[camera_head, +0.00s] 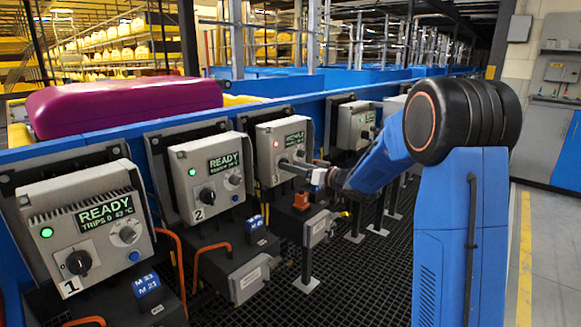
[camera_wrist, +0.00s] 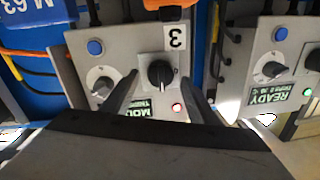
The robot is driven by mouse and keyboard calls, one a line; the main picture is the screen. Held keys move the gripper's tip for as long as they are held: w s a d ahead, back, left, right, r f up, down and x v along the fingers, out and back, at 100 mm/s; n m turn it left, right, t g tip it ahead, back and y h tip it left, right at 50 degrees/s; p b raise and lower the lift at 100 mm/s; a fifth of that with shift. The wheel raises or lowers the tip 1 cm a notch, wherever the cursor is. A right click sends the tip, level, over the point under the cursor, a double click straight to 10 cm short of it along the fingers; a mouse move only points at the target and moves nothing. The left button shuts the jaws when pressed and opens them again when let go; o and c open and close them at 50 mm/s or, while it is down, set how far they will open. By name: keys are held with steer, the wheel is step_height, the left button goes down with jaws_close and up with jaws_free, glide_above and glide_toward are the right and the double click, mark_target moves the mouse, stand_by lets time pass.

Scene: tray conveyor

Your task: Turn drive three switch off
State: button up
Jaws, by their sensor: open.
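The drive three box (camera_head: 262,134) is grey, with a lit red lamp (camera_head: 276,143) and a green display. In the wrist view it appears upside down, with its "3" label (camera_wrist: 174,38), red lamp (camera_wrist: 177,107) and partly hidden display (camera_wrist: 148,108). Its black rotary switch (camera_wrist: 160,74) sits on a grey plate, its pointer ridge roughly upright in the picture. My gripper (camera_wrist: 163,76) is open, one finger on each side of the switch, in front of the panel. Contact cannot be told. In the head view my gripper (camera_head: 297,166) hides drive three's switch.
On the same panel are a grey knob (camera_wrist: 102,82) and blue button (camera_wrist: 95,47). Drive two (camera_head: 212,178) and drive one (camera_head: 88,232) stand to the left with READY displays; another box (camera_head: 357,122) stands beyond. Orange handles (camera_head: 213,248) and a grated floor lie below.

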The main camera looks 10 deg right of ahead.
steer(key=shift+x, duration=0.9)
steer(key=c, duration=1.1)
steer(key=shift+o, duration=0.2)
steer(key=shift+n, duration=0.3)
steer(key=shift+s+a+n+h, duration=0.1)
steer(key=shift+n+h, duration=0.25)
steer(key=shift+n, duration=3.8)
steer(key=shift+s+a+n+h, duration=0.1)
steer(key=shift+n+h, duration=0.25)
steer(key=shift+n, duration=3.8)
